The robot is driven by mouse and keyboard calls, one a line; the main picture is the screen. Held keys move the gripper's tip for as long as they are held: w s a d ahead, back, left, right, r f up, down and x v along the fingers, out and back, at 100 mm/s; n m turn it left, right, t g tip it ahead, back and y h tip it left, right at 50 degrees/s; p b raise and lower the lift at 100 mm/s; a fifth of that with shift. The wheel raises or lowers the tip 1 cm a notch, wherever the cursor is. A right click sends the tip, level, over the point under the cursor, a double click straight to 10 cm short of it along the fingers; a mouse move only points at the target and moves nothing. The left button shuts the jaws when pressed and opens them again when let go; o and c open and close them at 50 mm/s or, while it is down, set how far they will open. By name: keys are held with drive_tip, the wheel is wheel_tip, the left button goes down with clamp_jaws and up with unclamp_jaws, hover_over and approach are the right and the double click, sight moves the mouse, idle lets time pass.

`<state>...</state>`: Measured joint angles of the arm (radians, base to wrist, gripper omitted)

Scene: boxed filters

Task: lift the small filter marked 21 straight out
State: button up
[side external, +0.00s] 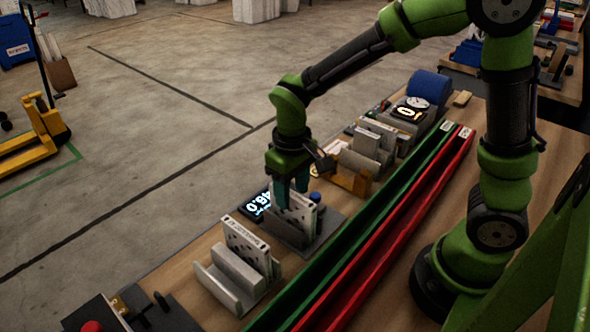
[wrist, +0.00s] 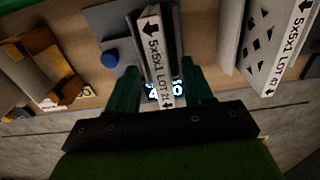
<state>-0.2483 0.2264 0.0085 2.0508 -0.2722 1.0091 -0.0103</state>
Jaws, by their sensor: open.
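A thin white boxed filter (wrist: 152,45) stands upright in a grey holder (wrist: 112,22), its top edge printed "5x5x1 LOT" and a blurred number that looks like 21. In the side view, this filter (side external: 298,217) is below my gripper (side external: 291,187). My gripper is open, and its teal fingers also show in the wrist view (wrist: 161,75), one on each side of the filter. I cannot tell whether they touch it. The lower part of the filter is hidden by the holder.
Another filter (side external: 247,240) marked "5x5x1 LOT" stands in a neighbouring holder. A lit display (side external: 256,204) sits beside the filter's holder, with a blue knob (side external: 315,197). Green (side external: 372,217) and red (side external: 400,232) channels run alongside. More holders stand farther back.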

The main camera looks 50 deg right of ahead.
sight(292, 213)
wheel_tip(292, 213, down, 4)
drive_tip(key=shift+r, duration=0.2)
clamp_jaws()
drive_tip(key=shift+r, duration=0.1)
